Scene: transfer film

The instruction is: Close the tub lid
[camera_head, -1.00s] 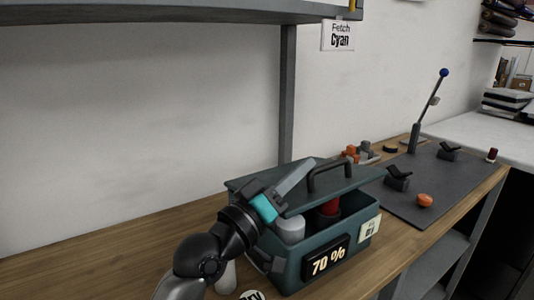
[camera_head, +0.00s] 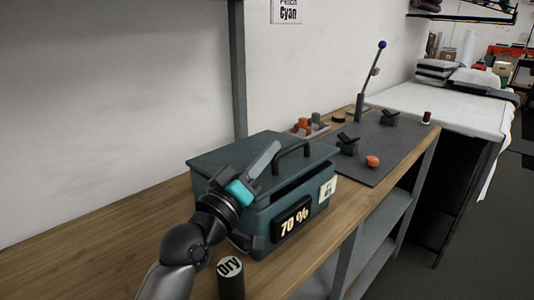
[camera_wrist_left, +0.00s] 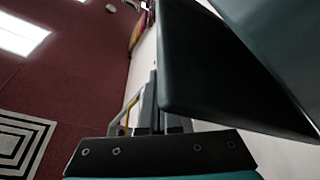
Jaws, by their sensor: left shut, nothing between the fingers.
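The dark teal tub (camera_head: 264,226) stands on the wooden bench with a "70 %" label (camera_head: 291,222) on its front. Its lid (camera_head: 222,153), with a dark handle (camera_head: 294,149), lies low over the tub at a slight tilt. A dark gap shows under the lid's edge at the right, and the contents are hidden. My left gripper (camera_head: 265,157) is shut and empty, its fingers over the lid's front part; I cannot tell whether they touch it. In the left wrist view a dark panel, seemingly the lid (camera_wrist_left: 215,75), is close by. My right gripper is out of view.
A black "Dry" canister (camera_head: 231,276) stands in front of the tub near my left arm. A dark mat (camera_head: 378,148) to the right holds black holders, an orange knob (camera_head: 372,161) and a lever (camera_head: 368,82). A shelf post (camera_head: 239,75) rises behind the tub.

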